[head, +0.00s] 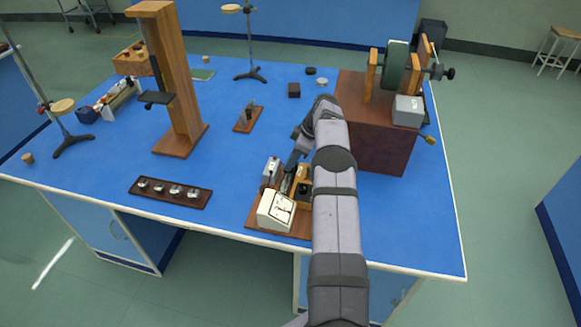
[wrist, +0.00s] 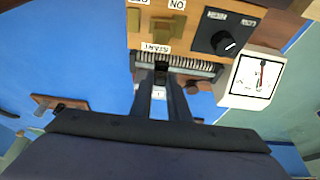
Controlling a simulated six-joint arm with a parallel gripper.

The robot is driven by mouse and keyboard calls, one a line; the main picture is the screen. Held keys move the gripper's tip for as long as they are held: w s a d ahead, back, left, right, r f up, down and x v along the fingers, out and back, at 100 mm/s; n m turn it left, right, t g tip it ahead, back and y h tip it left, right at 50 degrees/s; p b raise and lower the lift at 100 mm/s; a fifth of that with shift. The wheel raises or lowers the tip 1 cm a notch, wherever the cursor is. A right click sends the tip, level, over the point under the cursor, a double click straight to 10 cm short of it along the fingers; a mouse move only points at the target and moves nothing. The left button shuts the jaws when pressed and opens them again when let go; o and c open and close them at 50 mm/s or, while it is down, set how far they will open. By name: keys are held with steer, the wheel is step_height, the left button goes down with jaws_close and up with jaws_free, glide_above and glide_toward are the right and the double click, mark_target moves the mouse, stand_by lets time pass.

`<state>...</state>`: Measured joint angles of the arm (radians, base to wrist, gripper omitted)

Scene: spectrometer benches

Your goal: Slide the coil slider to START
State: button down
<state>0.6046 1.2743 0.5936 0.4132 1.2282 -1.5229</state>
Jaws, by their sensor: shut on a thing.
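The coil (wrist: 200,67) runs along the edge of a wooden panel (wrist: 190,38) in the wrist view, with a START label (wrist: 157,48) beside its left part. The dark coil slider (wrist: 161,74) sits on the coil almost level with that label. My gripper (wrist: 162,92) is shut on the slider, one finger on each side. In the head view my gripper (head: 290,180) reaches down to the small bench unit, and my arm hides much of it. The slider's exact contact with the fingers is partly hidden.
The panel carries a black knob (wrist: 226,43) and switches near an ON label (wrist: 177,5). A white meter (head: 276,211) stands at the unit's front. A tray of small cups (head: 170,192) lies left, and a large brown box (head: 375,145) stands right.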

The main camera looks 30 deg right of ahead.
steer(key=shift+w+d+b, duration=0.2)
steer(key=shift+w+b, duration=0.1)
steer(key=shift+b, duration=0.1)
steer(key=shift+r, duration=0.1)
steer(key=c, duration=1.7)
jaws_free()
steer(key=shift+d, duration=0.1)
steer(key=shift+b+v, duration=0.4)
steer(key=shift+v, duration=3.25)
